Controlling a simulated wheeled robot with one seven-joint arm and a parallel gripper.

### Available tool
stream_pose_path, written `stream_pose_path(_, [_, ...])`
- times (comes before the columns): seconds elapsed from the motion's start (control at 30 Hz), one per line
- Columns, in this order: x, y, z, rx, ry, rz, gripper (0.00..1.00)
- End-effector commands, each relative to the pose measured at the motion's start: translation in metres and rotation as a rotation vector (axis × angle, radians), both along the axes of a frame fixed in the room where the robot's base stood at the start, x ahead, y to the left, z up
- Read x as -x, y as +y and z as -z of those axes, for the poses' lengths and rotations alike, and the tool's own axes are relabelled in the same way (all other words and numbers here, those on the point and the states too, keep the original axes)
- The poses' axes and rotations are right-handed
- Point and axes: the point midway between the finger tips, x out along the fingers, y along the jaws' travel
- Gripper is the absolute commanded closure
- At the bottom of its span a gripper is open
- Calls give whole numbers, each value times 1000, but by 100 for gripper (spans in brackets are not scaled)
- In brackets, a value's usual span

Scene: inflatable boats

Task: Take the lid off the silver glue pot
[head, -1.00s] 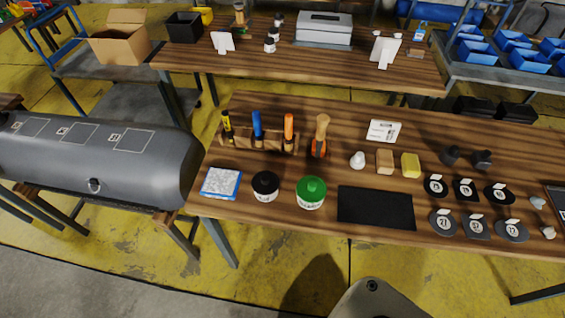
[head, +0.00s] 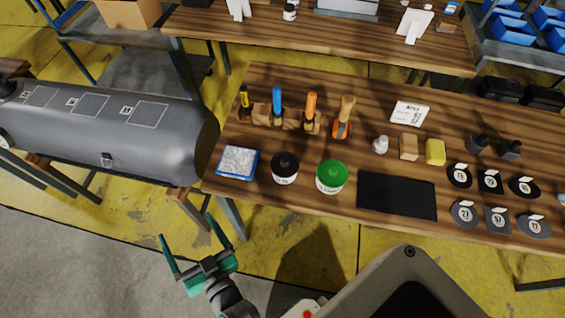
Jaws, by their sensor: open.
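No pot that looks plainly silver shows in the head view. Two squat white pots stand upright near the front edge of the near workbench (head: 300,205). One has a black lid (head: 285,161), the other a green lid (head: 331,172) with a knob; both lids sit on their pots. My gripper (head: 185,225) has green fingers spread apart with nothing between them. It is over the floor at lower left, in front of the bench, apart from both pots.
A blue-edged tray (head: 236,163) is left of the pots, and a black mat (head: 396,196) is right. A wooden rack (head: 262,112) of handled tools stands behind. A grey inflatable tube (head: 120,130) lies left of the bench. Discs and weights fill the right.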

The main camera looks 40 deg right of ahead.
Motion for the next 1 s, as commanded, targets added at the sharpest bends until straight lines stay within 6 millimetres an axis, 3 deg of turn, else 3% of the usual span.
stream_pose_path(0.03, [-22,2,-12,-5,-26,-16,9])
stream_pose_path(0.2, [-81,17,-47,2,-86,-106,9])
stream_pose_path(0.5, [-162,28,-118,123,-184,-298,9])
stream_pose_path(0.8, [-206,26,-174,374,-224,-516,9])
stream_pose_path(1.0, [-217,14,-189,590,-195,-669,9])
